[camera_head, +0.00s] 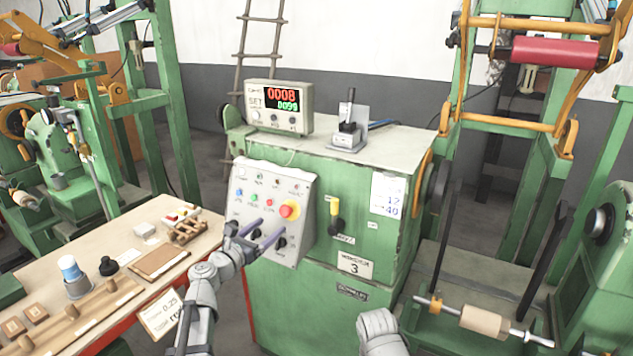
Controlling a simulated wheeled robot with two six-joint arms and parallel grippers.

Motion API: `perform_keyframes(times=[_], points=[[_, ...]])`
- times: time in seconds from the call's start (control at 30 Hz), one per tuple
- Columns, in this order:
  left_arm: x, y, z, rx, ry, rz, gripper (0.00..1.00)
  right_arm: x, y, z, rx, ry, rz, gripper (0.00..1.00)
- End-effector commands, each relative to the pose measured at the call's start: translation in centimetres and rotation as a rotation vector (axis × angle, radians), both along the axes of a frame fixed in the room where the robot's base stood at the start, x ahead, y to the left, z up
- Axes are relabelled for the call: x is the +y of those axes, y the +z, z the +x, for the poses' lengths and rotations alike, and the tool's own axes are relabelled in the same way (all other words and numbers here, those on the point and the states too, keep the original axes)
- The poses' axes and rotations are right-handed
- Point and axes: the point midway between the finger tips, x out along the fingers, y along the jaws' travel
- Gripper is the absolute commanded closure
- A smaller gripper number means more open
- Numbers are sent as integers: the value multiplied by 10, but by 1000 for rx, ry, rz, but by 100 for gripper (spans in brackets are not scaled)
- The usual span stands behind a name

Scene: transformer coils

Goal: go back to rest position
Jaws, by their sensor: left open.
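My left gripper (262,236) is open, with two dark parallel fingers. It is in front of the lower part of the grey control panel (272,190) on the green machine cabinet (345,275). The fingers overlap the area of the black knobs in the picture; I cannot tell whether they touch the panel. Nothing shows between them. My left arm comes up from the bottom, left of the middle. Part of my right arm shows at the bottom, right of the middle; its gripper is not in view.
A wooden bench (205,245) with small parts and tools lies to the left. A counter box (278,107) and a small switch stand (348,128) sit on the cabinet. A winding machine with a shaft and bobbin (484,322) is at the right. A ladder (258,50) leans behind.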

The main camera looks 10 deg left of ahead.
Motion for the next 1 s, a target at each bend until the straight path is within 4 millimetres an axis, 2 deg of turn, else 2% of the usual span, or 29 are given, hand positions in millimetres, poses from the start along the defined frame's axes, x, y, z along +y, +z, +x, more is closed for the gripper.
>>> perform_keyframes(times=[0.07, 0.13, 0.27, 0.3, 0.37, 0.4, 0.5, 0.6, 0.7, 0.83, 1.0], points=[[-24, -4, -4, 0, -57, 91, 21, 0, 3, 0, 0, 0, 0, 50], [-58, -14, -11, -3, -148, 243, 21, 0, 7, 0, 0, 0, 0, 50], [-137, -48, -43, -44, -419, 649, 21, 0, 17, 0, 0, 0, 0, 50], [-160, -61, -58, -65, -522, 787, 21, 0, 20, 0, 0, 0, 0, 50], [-190, -82, -83, -109, -690, 994, 21, 0, 24, 0, 0, 0, 0, 50], [-206, -96, -102, -143, -811, 1129, 21, 0, 27, 0, 0, 0, 0, 50], [-230, -128, -149, -245, -1125, 1440, 21, 0, 35, 0, 0, 0, 0, 50], [-235, -151, -194, -356, -1448, 1697, 21, 0, 41, 0, 0, 0, 0, 50], [-227, -163, -229, -456, -1748, 1881, 21, 0, 47, 0, 0, 0, 0, 50], [-211, -166, -257, -546, -2061, 2012, 21, 0, 52, 0, 0, 0, 0, 50], [-197, -163, -273, -599, -2278, 2071, 21, 0, 54, 0, 0, 0, 0, 50]])
